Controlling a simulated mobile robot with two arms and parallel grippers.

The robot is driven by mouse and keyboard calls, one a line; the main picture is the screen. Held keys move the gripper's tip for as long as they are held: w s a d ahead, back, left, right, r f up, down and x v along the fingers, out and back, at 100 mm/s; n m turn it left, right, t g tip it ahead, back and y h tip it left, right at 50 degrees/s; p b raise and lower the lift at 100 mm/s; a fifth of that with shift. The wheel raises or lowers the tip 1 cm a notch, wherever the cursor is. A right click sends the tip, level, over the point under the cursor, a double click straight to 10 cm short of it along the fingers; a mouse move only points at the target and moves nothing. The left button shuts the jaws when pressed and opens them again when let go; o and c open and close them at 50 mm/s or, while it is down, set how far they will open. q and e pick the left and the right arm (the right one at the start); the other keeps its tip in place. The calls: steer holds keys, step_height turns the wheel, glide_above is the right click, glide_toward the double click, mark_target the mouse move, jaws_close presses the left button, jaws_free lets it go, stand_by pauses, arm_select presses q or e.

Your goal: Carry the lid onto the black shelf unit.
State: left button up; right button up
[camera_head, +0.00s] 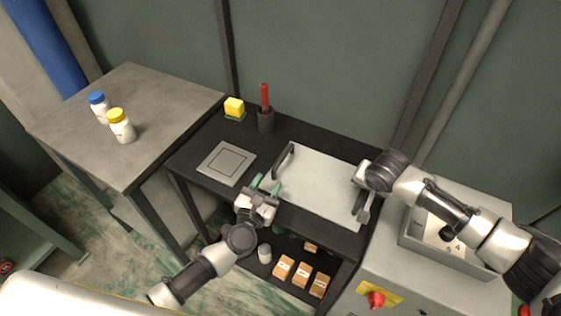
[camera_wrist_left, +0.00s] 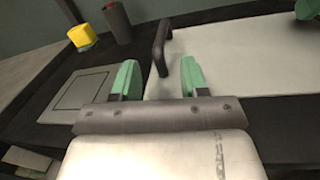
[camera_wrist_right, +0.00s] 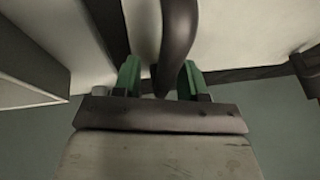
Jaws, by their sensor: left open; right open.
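The lid (camera_head: 318,186) is a flat pale grey panel with a dark handle at each end. It lies on the top of the black shelf unit (camera_head: 207,131). My left gripper (camera_head: 265,186) is open at the lid's left side, near the left handle (camera_head: 284,161); in the left wrist view that handle (camera_wrist_left: 160,48) stands ahead of the green fingertips, not between them. My right gripper (camera_head: 364,190) is at the lid's right end. In the right wrist view its open fingers (camera_wrist_right: 158,80) are on either side of a dark handle (camera_wrist_right: 178,40).
On the shelf top are a grey square plate (camera_head: 227,163), a yellow block (camera_head: 234,107) and a dark cup with a red tool (camera_head: 266,120). A grey cabinet (camera_head: 400,270) with an open box stands at right. A table (camera_head: 160,110) with two bottles stands at left.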

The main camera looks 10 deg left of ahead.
arm_select(q)
steer(key=shift+s+a+f, duration=0.15)
steer(key=shift+s+f, duration=0.1)
steer(key=shift+s, duration=0.3)
steer(key=shift+s+a+f, duration=0.1)
steer(key=shift+s+f, duration=0.1)
steer(key=shift+s, duration=0.35)
arm_select(e)
steer(key=shift+f, duration=0.1)
arm_select(q)
steer(key=shift+s+a+r, duration=0.1)
steer(key=shift+s+r, duration=0.05)
arm_select(e)
steer(key=shift+a, duration=0.15)
arm_select(q)
steer(key=shift+r, duration=0.25)
arm_select(e)
steer(key=v, duration=1.2)
